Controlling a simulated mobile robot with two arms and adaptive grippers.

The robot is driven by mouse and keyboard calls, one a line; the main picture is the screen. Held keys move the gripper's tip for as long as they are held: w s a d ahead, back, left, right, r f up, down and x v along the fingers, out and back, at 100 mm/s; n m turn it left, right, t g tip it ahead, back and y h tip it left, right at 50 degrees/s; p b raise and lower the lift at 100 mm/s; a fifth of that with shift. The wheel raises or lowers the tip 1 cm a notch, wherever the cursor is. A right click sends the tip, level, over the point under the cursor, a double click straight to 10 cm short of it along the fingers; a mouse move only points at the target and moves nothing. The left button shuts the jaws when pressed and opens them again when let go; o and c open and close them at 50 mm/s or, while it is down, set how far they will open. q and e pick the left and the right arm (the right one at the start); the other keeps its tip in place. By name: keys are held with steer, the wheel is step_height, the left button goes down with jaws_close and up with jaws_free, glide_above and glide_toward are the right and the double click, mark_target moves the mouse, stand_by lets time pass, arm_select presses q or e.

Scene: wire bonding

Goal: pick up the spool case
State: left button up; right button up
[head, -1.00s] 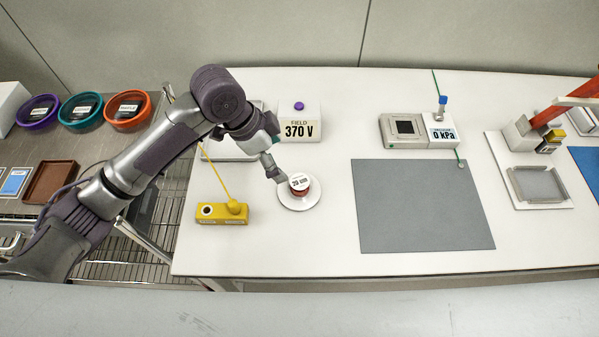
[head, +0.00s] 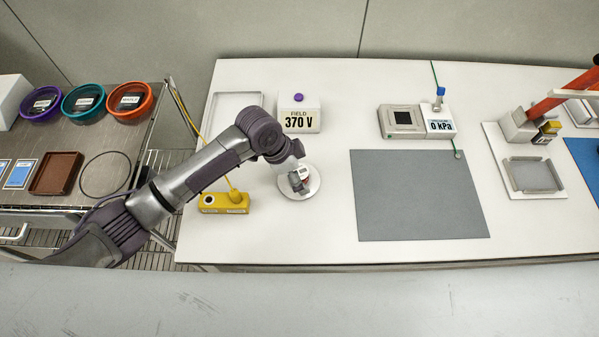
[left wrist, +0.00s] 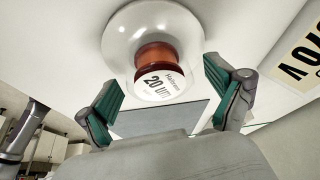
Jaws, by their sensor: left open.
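The spool case (left wrist: 156,60) shows in the left wrist view as a copper-coloured spool with a white "20 um" label, standing on a round pale dish (left wrist: 118,38). In the head view the dish (head: 313,187) lies on the white table, and my left gripper (head: 301,183) is over it and hides most of the spool. In the left wrist view my left gripper (left wrist: 163,80) is open. Its two green-padded fingers stand apart on either side of the label end, with visible gaps, and hold nothing. My right gripper is not in view.
A yellow box (head: 223,203) with a cord stands just left of the dish. The "370 V" field unit (head: 298,114) stands behind it. A grey mat (head: 420,195) lies to the right, with clear white table between it and the dish.

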arm_select(q)
steer(key=c, duration=1.3)
steer(key=shift+c, duration=0.2)
steer(key=shift+r, duration=0.15)
